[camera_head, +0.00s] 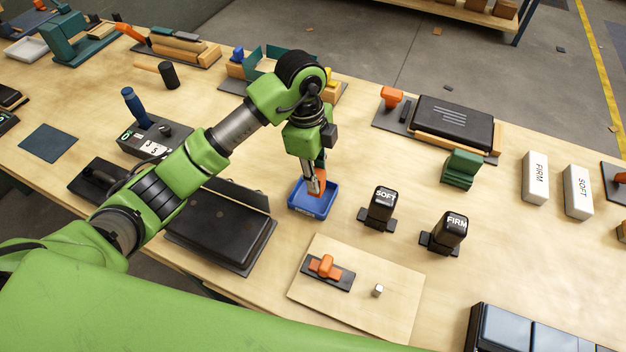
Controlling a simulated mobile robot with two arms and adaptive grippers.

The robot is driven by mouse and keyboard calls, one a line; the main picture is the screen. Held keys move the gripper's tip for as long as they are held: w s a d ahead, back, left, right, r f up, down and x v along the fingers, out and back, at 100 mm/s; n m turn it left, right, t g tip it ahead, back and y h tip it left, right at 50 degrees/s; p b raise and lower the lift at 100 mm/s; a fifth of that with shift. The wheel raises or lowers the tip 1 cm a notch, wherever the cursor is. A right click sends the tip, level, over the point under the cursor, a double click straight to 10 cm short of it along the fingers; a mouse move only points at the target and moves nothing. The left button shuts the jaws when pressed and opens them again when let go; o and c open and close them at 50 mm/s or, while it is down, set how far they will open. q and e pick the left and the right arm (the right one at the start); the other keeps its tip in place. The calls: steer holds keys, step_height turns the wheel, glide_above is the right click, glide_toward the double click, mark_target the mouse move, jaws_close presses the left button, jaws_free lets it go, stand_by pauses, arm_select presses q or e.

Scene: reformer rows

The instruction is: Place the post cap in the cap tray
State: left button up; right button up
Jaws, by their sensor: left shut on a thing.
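The blue tray (311,207), which looks like the cap tray, sits on the bench near the middle. My left gripper (317,188) reaches down over it, with its fingertips at or just inside the tray. It is shut on a small orange piece (323,178), which I take to be the post cap. The fingers partly hide the piece. I cannot tell whether it touches the tray floor. My right gripper is not in view.
Black blocks marked SOFT (382,208) and FIRM (446,232) stand right of the tray. A pale board (345,308) with an orange-handled part (325,268) and a small metal cube (377,291) lies in front. A dark padded box (225,232) is at left.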

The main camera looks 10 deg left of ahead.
arm_select(q)
steer(key=shift+w+a+f, duration=0.25)
steer(key=shift+w+f, duration=0.1)
steer(key=shift+f, duration=0.15)
steer(key=f, duration=0.1)
steer(key=f+p, duration=0.1)
steer(key=f, duration=0.1)
steer(key=shift+w+a+p, duration=0.2)
steer(key=shift+a+p, duration=0.05)
steer(key=shift+p, duration=0.1)
steer(key=shift+f, duration=0.4)
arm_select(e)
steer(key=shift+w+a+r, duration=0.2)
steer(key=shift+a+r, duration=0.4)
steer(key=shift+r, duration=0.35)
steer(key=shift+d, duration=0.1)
arm_select(q)
steer(key=shift+f, duration=0.2)
steer(key=o, duration=1.1)
steer(key=shift+c, duration=0.2)
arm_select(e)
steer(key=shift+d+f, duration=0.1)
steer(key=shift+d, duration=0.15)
